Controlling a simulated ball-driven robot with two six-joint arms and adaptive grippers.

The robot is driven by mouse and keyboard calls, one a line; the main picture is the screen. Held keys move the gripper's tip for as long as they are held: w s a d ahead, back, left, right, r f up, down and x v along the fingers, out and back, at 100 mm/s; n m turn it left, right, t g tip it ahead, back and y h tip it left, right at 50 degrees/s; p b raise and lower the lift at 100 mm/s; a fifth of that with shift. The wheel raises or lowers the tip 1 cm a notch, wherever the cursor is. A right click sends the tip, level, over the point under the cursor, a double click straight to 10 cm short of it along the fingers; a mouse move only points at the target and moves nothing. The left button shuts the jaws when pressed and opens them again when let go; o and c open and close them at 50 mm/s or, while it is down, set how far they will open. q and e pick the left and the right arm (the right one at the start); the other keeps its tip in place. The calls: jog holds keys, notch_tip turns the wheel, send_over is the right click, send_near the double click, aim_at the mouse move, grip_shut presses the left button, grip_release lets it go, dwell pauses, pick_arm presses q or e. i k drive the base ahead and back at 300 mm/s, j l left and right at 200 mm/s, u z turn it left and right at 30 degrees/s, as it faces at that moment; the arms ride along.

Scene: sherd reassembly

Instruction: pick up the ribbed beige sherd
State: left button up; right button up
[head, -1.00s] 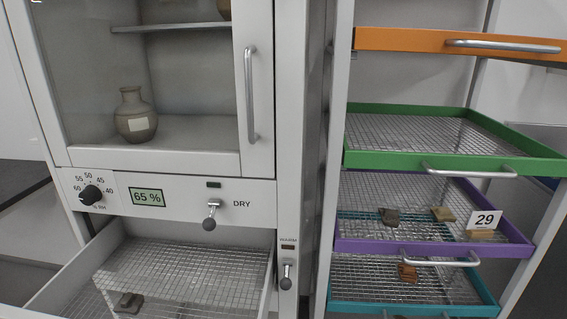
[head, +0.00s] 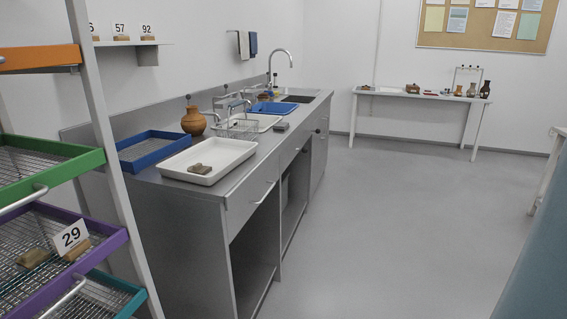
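No sherd in view shows clear ribbing, so I cannot tell which is the ribbed beige one. A small brownish-beige sherd (head: 32,258) lies in the purple mesh tray (head: 118,240) at the lower left. A greyish-beige piece (head: 200,169) lies in the white tray (head: 246,149) on the steel counter. Neither of my grippers is in view.
The drying rack's green tray (head: 92,160) and number card 29 (head: 71,236) are at the left. The steel counter (head: 228,186) also holds a blue tray (head: 138,162), a brown jug (head: 193,120) and a wire basket (head: 238,128). Open grey floor (head: 400,220) lies to the right.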

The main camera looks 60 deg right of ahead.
aim_at(197, 168)
jog(key=z, duration=1.2)
jog(key=i+l, duration=0.45)
